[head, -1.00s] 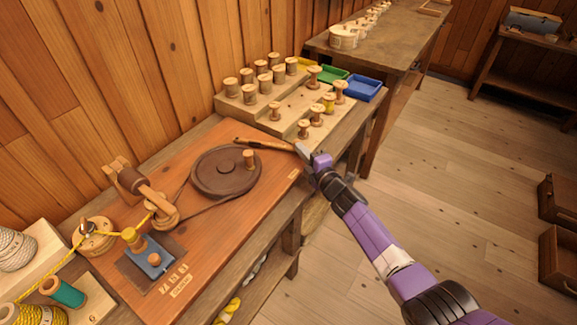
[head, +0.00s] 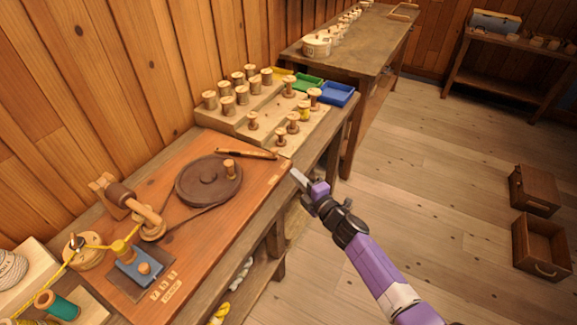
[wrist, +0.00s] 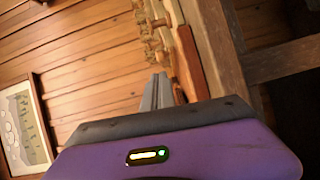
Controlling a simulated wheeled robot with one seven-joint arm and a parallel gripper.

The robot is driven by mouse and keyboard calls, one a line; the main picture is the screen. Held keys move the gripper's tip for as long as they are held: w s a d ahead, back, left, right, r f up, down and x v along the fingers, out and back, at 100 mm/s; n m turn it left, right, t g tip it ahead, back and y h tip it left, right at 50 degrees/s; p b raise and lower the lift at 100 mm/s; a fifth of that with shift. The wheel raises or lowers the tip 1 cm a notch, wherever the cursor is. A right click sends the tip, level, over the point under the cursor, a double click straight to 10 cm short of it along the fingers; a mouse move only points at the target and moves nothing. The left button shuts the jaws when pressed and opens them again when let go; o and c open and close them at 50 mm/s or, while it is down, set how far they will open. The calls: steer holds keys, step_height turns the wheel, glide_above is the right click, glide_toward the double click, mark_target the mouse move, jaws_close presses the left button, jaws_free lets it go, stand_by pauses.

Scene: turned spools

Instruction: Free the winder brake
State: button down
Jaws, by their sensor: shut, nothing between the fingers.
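The winder's dark round wheel (head: 207,182) lies on the reddish wooden board, with a small upright wooden peg (head: 229,168) on it. A long lever with a wooden handle (head: 247,154), which looks like the brake, lies just behind the wheel, its handle end pointing right. I cannot tell whether it touches the wheel. My gripper (head: 294,174) is shut and empty, just right of and nearer than the handle end, at the board's right edge, with a small gap between. In the wrist view the shut fingers (wrist: 156,92) point towards the wooden wall.
A stepped rack (head: 233,126) of wooden spools stands behind the lever, with yellow, green and blue trays beyond. A blue block (head: 140,267) with yellow thread stands at the board's left. Open floor (head: 430,190) lies to the right, with wooden boxes (head: 540,243) at far right.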

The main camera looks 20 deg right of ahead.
steer(key=shift+s+d+p, duration=0.2)
steer(key=shift+s, duration=0.35)
steer(key=shift+s+d+p, duration=0.15)
steer(key=shift+s+d, duration=0.05)
steer(key=shift+s, duration=0.3)
step_height(320, 180, up, 8)
steer(key=s+m+t+h, duration=0.1)
steer(key=m+t, duration=0.1)
steer(key=m, duration=0.4)
steer(key=s+a+r+m+t+h, duration=0.1)
steer(key=s+a+r+m+h, duration=0.2)
steer(key=s+a+m, duration=0.5)
steer(key=s+r+m+g, duration=0.2)
steer(key=s, duration=1.8)
steer(key=s+a+r+m+g+y, duration=0.1)
steer(key=s+r+m+g, duration=0.1)
steer(key=s, duration=1.9)
steer(key=shift+a+r+m+g+y, duration=0.15)
steer(key=shift+m+g+y, duration=0.15)
steer(key=shift+m+g, duration=0.3)
